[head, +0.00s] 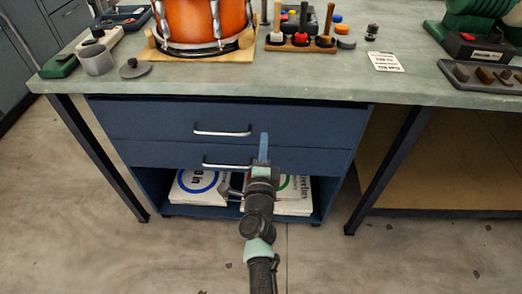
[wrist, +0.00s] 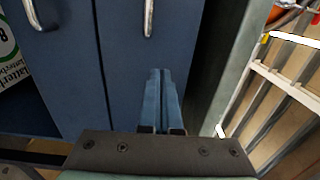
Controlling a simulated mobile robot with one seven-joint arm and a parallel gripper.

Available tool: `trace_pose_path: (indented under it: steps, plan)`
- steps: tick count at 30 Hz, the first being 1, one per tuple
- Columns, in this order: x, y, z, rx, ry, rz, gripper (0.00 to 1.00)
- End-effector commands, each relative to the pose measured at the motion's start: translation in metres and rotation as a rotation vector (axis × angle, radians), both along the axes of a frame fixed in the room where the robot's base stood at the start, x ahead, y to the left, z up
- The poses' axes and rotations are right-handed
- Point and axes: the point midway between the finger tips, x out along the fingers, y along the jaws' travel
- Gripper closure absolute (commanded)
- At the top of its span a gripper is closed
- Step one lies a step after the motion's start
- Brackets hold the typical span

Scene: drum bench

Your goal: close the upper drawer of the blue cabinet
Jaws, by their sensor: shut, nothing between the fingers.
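The blue cabinet (head: 335,160) stands under the bench. Its upper drawer (head: 150,117) has a silver bar handle (head: 222,132). The drawer front looks about level with the lower drawer front, and no open gap shows above it. In the wrist view the upper drawer (wrist: 125,70) is the right-hand blue panel, with its handle (wrist: 148,18) at the top. My gripper (head: 264,137) is shut and empty, its blue fingers in front of the upper drawer front, right of the handle. In the wrist view the fingertips (wrist: 160,72) overlap that front; I cannot tell whether they touch it.
The lower drawer (head: 160,154) has its own handle (head: 227,166). Below it, an open shelf holds printed paper sacks (head: 200,188). The bench top (head: 330,88) overhangs the cabinet and carries an orange drum (head: 203,25) and tools. Bench legs (head: 388,170) stand either side.

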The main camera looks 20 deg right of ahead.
Motion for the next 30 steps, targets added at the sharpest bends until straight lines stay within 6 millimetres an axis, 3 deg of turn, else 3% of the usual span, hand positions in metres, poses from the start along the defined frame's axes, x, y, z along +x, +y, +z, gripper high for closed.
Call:
trace_pose_path:
  steps: [6, 12, 23, 26, 29, 30]
  plan:
    - [-0.043, 0.015, 0.002, 0.001, 0.005, 0.003, 1.00]
    - [-0.072, 0.025, 0.000, 0.000, 0.004, 0.004, 1.00]
    - [-0.085, 0.030, 0.002, -0.003, -0.002, 0.005, 1.00]
    - [-0.076, 0.037, 0.025, -0.045, -0.028, 0.031, 1.00]
    - [-0.059, 0.052, 0.074, -0.143, -0.086, 0.081, 1.00]
    - [-0.052, 0.060, 0.101, -0.198, -0.116, 0.105, 1.00]
